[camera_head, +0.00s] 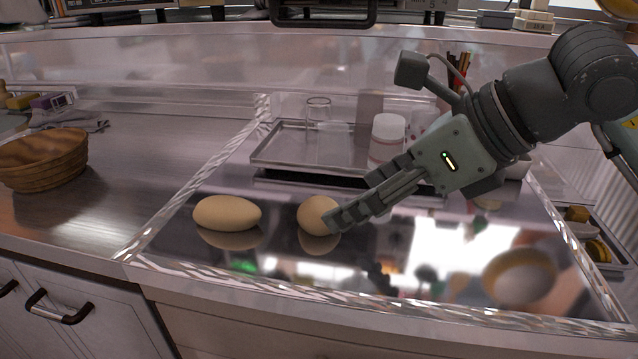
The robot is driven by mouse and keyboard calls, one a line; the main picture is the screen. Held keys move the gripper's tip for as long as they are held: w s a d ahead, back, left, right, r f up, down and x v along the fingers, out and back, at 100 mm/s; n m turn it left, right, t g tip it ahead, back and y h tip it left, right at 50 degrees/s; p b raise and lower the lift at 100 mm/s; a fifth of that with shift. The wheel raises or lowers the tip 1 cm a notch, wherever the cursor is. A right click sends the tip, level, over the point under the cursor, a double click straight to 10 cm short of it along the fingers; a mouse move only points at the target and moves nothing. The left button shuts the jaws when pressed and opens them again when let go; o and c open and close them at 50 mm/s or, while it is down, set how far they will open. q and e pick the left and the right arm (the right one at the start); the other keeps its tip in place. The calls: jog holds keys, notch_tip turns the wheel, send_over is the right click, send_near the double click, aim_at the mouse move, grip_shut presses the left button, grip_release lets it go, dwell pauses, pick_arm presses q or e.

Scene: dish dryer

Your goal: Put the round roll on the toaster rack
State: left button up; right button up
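The round roll (312,213) is tan and sits on the shiny dark counter panel, near the middle of the view. My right gripper (338,219) reaches in from the right with its fingertips at the roll's right side, overlapping its edge in the picture. Its fingers line up one behind the other, so I cannot tell how far apart they are or whether they touch the roll. I cannot clearly make out a toaster rack; dark appliance parts (325,12) at the top edge are cut off. My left gripper is not in view.
An oval roll (227,213) lies left of the round one. Behind them is a metal tray (277,165) with a clear glass (318,112) and a white jar (388,135). A wooden bowl (42,160) stands far left. The counter in front of the rolls is clear.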

aim_at(329, 207)
jog(key=shift+w+f, duration=0.1)
jog(key=shift+w, duration=0.15)
jog(key=shift+x, duration=0.85)
jog(key=x, duration=0.5)
jog(key=shift+w+a+f, duration=0.15)
jog(key=shift+w, duration=0.25)
jog(key=c, duration=1.2)
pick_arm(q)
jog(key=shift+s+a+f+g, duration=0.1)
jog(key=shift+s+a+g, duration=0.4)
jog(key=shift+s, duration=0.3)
